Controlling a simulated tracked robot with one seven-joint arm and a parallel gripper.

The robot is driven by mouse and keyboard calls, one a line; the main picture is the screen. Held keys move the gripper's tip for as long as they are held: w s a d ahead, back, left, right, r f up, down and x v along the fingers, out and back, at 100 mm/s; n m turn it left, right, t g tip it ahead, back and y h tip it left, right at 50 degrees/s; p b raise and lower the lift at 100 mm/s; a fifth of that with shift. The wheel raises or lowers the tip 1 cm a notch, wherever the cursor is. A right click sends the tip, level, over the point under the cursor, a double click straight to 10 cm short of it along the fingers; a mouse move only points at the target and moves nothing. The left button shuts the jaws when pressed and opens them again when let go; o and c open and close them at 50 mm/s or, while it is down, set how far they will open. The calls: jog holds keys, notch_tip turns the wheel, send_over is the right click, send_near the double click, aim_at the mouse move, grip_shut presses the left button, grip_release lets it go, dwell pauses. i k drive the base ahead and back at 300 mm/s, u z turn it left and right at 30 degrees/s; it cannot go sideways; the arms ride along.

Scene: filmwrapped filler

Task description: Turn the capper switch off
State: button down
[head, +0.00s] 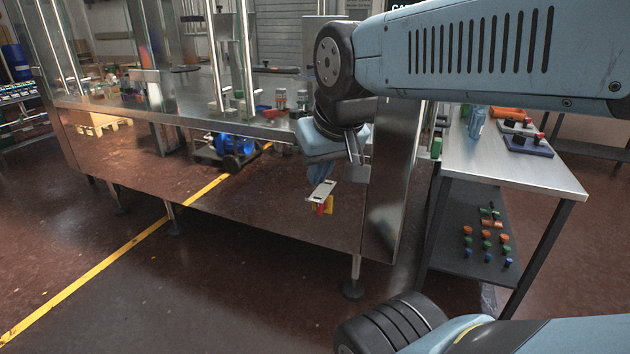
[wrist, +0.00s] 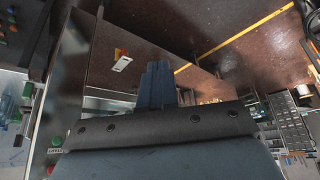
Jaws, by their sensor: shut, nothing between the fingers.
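A red and yellow switch (head: 325,206) with a white label plate (head: 321,191) shows low on the front steel panel of the machine. I take it for the capper switch; the label's lettering is too small to read. In the wrist view the switch (wrist: 120,53) and its white plate (wrist: 122,64) lie just left of my fingertips. My gripper (head: 319,176) is shut and empty, pointing down just above the label in the head view. In the wrist view its fingers (wrist: 157,72) lie together, apart from the switch. The switch's setting cannot be made out.
The steel machine (head: 250,125) carries posts and small bottles. A steel table (head: 515,175) stands at the right, with a lower shelf of coloured knobs. A green button (wrist: 57,140) shows at the lower left of the wrist view. The floor in front is clear.

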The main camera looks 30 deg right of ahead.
aim_at(320, 207)
jog(key=z, duration=1.45)
jog(key=i, duration=0.1)
jog(key=u, duration=2.95)
jog(key=k, duration=0.75)
jog(key=z, duration=0.8)
jog(key=i, duration=1)
jog(key=z, duration=0.1)
